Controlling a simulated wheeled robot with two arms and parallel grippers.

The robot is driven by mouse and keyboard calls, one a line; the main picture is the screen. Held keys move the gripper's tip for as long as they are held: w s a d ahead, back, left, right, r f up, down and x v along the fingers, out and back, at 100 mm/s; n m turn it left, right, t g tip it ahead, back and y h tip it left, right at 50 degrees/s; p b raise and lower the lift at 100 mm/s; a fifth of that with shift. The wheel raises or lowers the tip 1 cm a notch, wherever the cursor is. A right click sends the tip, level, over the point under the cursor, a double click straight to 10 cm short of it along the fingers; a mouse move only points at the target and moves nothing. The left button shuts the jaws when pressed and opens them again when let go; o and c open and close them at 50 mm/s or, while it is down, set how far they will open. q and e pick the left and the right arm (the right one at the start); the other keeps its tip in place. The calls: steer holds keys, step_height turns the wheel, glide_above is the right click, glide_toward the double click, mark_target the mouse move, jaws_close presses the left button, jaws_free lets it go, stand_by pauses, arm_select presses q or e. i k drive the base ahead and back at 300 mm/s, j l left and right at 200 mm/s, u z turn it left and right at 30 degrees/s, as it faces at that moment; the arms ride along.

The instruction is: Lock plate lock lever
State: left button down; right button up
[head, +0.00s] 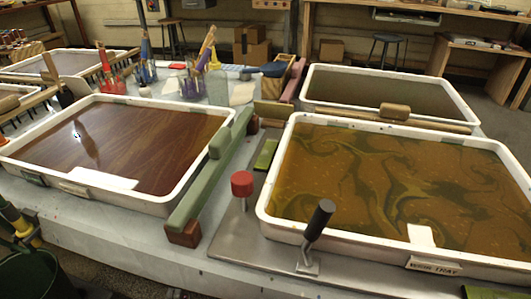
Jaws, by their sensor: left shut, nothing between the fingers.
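The lock lever (318,221) has a black grip on a short metal stem and stands up from a small bracket, leaning a little right. It is at the front edge of the grey metal plate (240,262), before the front-left corner of the white-rimmed right tray (290,232). A red knob (242,184) on a post stands on the same plate, behind and left of the lever. My right gripper is not in view.
A second white tray (120,200) with brown liquid lies left. A green rail (212,165) with a reddish-brown end block (184,234) runs between the trays. A wooden bar lies before the back-right tray (385,70). Free room surrounds the lever's front and left.

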mark_target(326, 208)
steer(key=k+j, duration=0.4)
steer(key=k, duration=0.15)
steer(key=k+j, duration=0.35)
steer(key=k, duration=0.15)
